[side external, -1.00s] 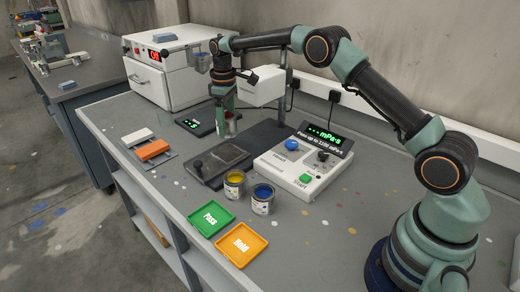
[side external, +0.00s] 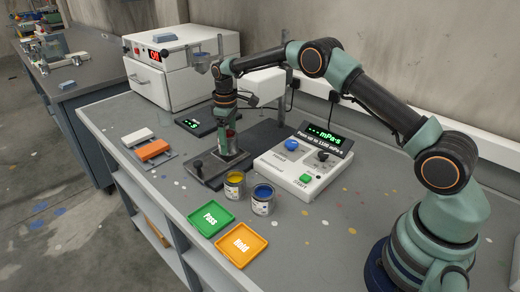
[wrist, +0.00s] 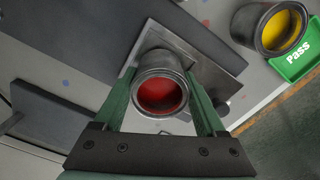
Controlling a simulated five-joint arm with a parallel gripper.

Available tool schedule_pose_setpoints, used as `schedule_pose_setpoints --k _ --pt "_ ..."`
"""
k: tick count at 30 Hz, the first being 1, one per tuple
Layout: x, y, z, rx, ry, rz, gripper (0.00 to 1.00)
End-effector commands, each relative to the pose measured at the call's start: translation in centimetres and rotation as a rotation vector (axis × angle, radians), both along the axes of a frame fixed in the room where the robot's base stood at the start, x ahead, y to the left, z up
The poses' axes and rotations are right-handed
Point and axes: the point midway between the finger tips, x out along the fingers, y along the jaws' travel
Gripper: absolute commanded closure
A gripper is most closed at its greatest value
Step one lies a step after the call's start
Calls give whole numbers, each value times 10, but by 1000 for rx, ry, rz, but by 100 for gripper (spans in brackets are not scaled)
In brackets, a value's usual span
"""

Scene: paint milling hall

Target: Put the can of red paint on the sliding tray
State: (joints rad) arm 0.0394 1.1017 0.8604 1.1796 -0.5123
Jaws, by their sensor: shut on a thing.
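The can of red paint (wrist: 160,62) is upright between the fingers of my gripper (wrist: 160,85) in the wrist view, its red paint showing from above. My gripper (side external: 229,140) is shut on the can, which is mostly hidden by the fingers in the side view. The sliding tray (side external: 236,166) is a bare metal plate on a dark base with a black knob. The can is over the tray. I cannot tell whether the can's bottom touches it. The tray also shows in the wrist view (wrist: 208,58) under and beside the can.
An open yellow paint can (side external: 234,187) and a blue one (side external: 263,202) stand just in front of the tray. A white control box (side external: 290,170) is to its right. Green Pass (side external: 210,218) and orange Hold (side external: 241,245) trays lie at the front edge. Orange and white blocks lie left.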

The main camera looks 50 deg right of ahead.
Motion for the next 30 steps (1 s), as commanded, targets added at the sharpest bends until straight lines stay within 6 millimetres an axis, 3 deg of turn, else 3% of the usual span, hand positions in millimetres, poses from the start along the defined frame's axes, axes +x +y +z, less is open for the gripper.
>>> schedule_pose_setpoints --k 27,28,30 --pt "0 0 -12 0 -1 0 92" --pt "1 0 -12 0 -1 0 19" --pt "1 0 -12 0 -1 0 0"
